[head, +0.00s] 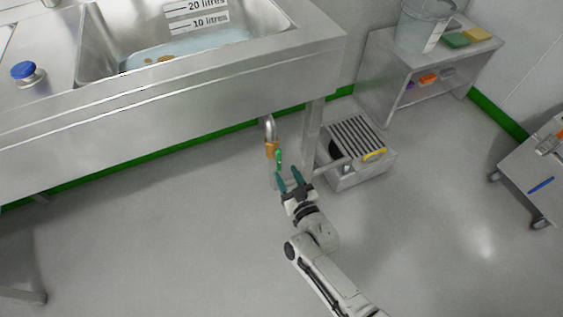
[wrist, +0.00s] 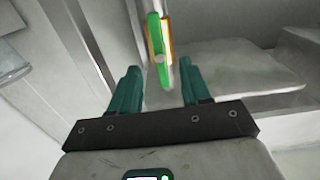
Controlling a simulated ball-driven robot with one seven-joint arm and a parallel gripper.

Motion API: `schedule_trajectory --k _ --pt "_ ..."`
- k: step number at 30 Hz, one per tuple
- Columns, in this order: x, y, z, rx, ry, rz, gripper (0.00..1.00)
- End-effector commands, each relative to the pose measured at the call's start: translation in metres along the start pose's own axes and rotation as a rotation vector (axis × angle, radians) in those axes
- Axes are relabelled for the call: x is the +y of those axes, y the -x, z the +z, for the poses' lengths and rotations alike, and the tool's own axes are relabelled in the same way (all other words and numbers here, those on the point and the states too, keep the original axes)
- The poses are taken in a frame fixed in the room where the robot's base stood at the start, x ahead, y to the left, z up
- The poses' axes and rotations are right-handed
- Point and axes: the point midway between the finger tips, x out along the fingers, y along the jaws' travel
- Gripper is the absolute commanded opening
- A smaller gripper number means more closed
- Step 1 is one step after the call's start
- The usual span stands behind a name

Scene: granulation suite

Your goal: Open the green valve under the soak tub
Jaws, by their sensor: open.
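The soak tub (head: 195,30) is a steel basin holding shallow water with brown bits, marked 10 and 20 litres. Under it a pipe (head: 268,126) comes down to an orange-brass valve body (head: 271,149) with a green handle (head: 278,159). In the wrist view the green handle (wrist: 155,45) stands lengthwise in front of the orange body, above and between my fingertips. My gripper (head: 289,177) has green fingers, open and empty, just below the handle. In the wrist view the fingers of my gripper (wrist: 157,82) point toward the handle, with no clear contact.
A grated floor box (head: 352,175) with a yellow handle (head: 375,155) stands right of the valve, beside a tub leg (head: 311,135). A steel shelf (head: 385,75) with a clear bucket (head: 423,28) is behind. A cart (head: 530,175) stands far right.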

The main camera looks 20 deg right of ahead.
Motion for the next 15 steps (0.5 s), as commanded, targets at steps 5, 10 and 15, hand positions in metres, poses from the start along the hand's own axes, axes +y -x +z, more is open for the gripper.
schedule_trajectory --k 5,10,15 --pt "0.0 0.029 0.0 -0.002 0.0 0.0 0.47" --pt "0.0 0.042 0.0 0.0 0.0 0.0 0.47" --pt "0.0 0.044 0.0 0.001 0.0 0.0 0.47"
